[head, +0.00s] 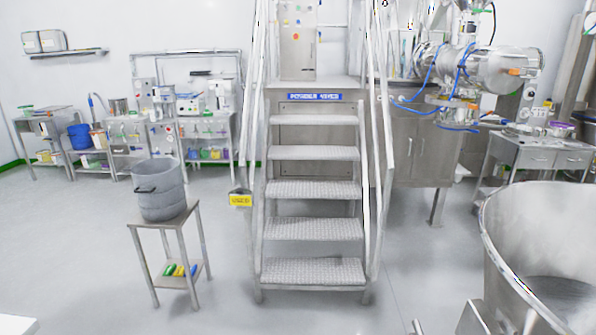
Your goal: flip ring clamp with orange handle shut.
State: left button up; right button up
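I cannot make out a ring clamp clearly at this distance. A small orange part (515,71) shows at the right end of the horizontal steel vessel (492,70), at the upper right of the head view. It may be a clamp handle, but whether it is open or shut is too small to tell. Another small orange spot (472,107) shows on the fitting below the vessel, among blue hoses. Neither of my grippers is in view.
Metal steps (313,228) with handrails stand in the middle. A large steel bowl (505,235) fills the lower right. A grey pot (160,190) sits on a small stand at left. A steel desk (548,155) stands at right. Floor between steps and bowl is clear.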

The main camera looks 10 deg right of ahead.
aim_at(430, 99)
jog(key=i+z, duration=0.4)
jog(key=i, duration=0.15)
jog(key=i+j+z, duration=0.1)
jog(key=i+z, duration=0.3)
jog(key=i, duration=0.2)
jog(key=i+z, duration=0.3)
jog(key=i+j+z, duration=0.3)
jog(key=i, duration=0.15)
jog(key=i+u, duration=0.4)
jog(key=i+l+u, duration=0.35)
jog(key=i, duration=0.25)
jog(key=j, duration=0.1)
